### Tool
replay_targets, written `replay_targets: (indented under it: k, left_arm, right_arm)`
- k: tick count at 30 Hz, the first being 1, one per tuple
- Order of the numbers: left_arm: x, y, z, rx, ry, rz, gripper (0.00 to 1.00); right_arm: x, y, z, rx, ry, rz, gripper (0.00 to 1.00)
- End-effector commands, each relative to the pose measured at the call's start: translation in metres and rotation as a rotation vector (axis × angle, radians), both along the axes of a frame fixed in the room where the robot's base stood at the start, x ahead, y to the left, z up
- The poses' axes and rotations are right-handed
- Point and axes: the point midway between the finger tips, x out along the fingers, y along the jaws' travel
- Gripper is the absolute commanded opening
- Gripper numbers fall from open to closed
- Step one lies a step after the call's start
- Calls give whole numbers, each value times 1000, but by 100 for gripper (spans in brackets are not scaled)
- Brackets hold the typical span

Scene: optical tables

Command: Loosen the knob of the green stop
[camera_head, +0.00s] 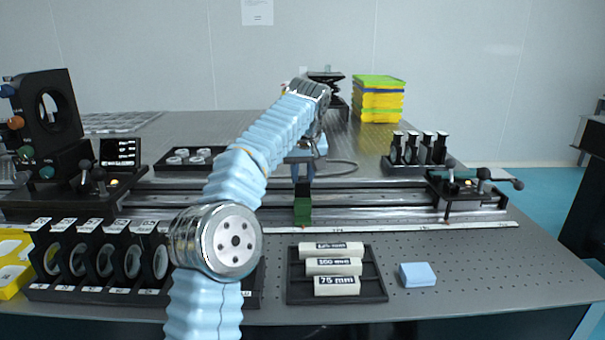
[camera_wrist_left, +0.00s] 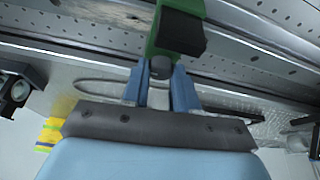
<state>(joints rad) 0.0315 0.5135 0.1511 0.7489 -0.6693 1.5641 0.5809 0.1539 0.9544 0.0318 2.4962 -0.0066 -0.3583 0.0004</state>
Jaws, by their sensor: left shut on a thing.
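The green stop (camera_head: 302,211) sits on the rail (camera_head: 390,197) near the middle of the table. It also shows at the top of the left wrist view (camera_wrist_left: 180,30), with a dark block on it. Its knob (camera_wrist_left: 161,67) is dark and round and lies between my left fingertips. My left gripper (camera_head: 302,172) comes down from above, just behind the stop; its two blue fingers (camera_wrist_left: 161,78) are closed on the knob. The knob is hidden in the head view. My right gripper is in neither view.
A black tray of labelled tubes (camera_head: 374,293) and a light blue block (camera_head: 417,275) lie in front of the rail. A row of black lens holders (camera_head: 58,294) stands front left. Black carriages (camera_head: 455,211) sit on the rail's right end. A cable (camera_head: 345,163) curves behind.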

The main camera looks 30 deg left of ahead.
Motion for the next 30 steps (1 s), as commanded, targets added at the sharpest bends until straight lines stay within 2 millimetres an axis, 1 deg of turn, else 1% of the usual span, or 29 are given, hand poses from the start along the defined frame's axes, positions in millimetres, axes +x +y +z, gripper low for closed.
replay_targets:
  k: [8, 21, 30]
  left_arm:
    - [-1, 2, 0, 0, 0, -146, 0]
    - [-1, 4, 0, -1, -2, -551, 0]
    - [-1, 5, 0, 0, -1, -795, 0]
  right_arm:
    - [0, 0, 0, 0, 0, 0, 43]
    - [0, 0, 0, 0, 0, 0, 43]
    - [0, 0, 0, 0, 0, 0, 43]
